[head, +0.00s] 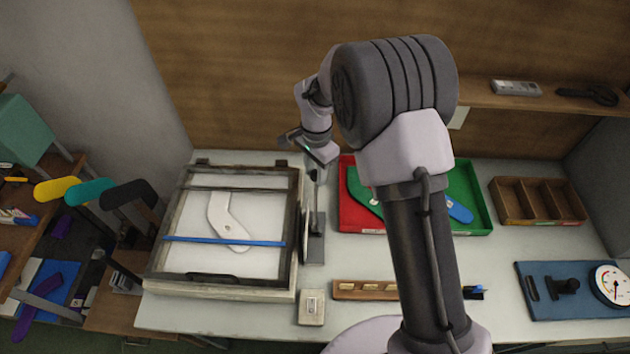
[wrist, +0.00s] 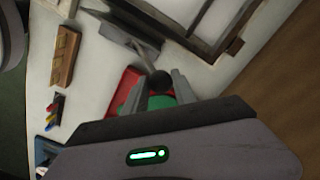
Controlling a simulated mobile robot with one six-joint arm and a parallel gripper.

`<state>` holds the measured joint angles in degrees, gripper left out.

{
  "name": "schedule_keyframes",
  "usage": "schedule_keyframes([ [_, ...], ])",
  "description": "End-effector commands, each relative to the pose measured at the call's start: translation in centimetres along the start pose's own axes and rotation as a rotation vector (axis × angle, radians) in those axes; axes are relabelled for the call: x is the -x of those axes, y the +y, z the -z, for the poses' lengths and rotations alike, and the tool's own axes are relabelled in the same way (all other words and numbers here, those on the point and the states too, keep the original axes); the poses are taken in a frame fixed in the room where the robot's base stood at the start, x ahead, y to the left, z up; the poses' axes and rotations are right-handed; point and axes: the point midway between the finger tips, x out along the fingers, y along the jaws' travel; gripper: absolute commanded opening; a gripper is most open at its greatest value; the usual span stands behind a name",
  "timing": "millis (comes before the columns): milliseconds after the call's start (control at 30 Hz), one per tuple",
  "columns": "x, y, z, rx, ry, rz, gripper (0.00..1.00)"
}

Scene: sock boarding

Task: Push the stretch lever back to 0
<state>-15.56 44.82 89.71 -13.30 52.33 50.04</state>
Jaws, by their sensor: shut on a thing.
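The stretch lever shows in the wrist view as a thin grey rod with a black ball knob (wrist: 160,82). The rod runs up to a grey bracket (wrist: 115,28) beside the framed press. My gripper (wrist: 159,78) has its two grey fingers on either side of the knob, shut on it. In the head view my gripper (head: 318,172) points down at the right side of the framed press (head: 297,260), above the grey bracket plate (head: 315,245). The lever's scale and its 0 mark cannot be made out. A white sock board (head: 228,220) lies inside the frame under a blue bar.
A red tray (head: 346,215) and a green tray (head: 480,200) with flat shapes stand just right of the lever. A wooden strip (head: 345,290) and a small switch box (head: 311,308) lie in front. A divided wooden box (head: 540,200) and a dial gauge (head: 612,285) are farther right.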

Motion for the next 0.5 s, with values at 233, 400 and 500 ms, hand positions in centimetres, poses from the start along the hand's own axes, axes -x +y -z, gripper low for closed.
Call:
schedule_keyframes([
  [233, -0.58, -1.40, 1.26, 0.003, 0.005, 0.007, 0.00],
  [400, -0.53, -1.45, 1.30, 0.004, 0.007, 0.009, 0.00],
  [500, -0.51, -1.48, 1.33, 0.005, 0.008, 0.010, 0.45],
])
